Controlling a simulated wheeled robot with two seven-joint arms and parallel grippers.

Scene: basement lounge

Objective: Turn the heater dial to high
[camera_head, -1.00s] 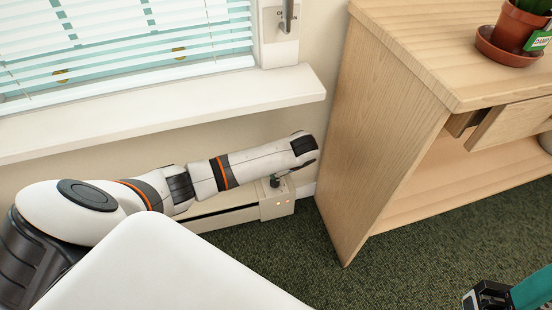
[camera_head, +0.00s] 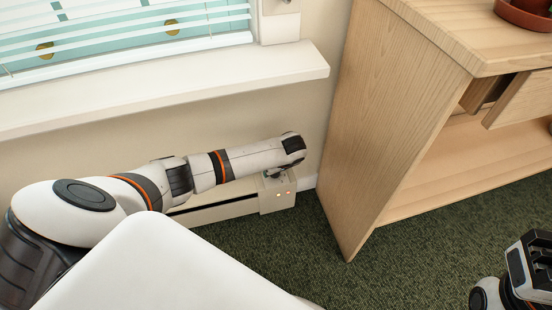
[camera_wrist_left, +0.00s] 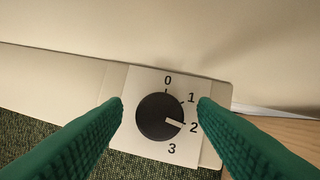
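The heater (camera_head: 277,203) is a low cream unit by the wall under the window sill, with small lit lamps on its end. In the left wrist view its black round dial (camera_wrist_left: 158,118) sits on a light plate marked 0, 1, 2 and 3. The dial's white pointer mark aims at about 2. My left gripper (camera_wrist_left: 160,101) is open, its green ribbed fingers on either side of the dial with visible gaps. In the head view my left gripper (camera_head: 276,173) is over the heater's top and largely hides the dial. My right gripper (camera_head: 530,262) is partly in view at lower right; its fingers are unclear.
A wooden cabinet (camera_head: 380,140) with an open drawer (camera_head: 520,103) stands right of the heater. The window sill (camera_head: 170,90) juts out above my left arm. Green carpet (camera_head: 300,255) lies clear in front of the heater.

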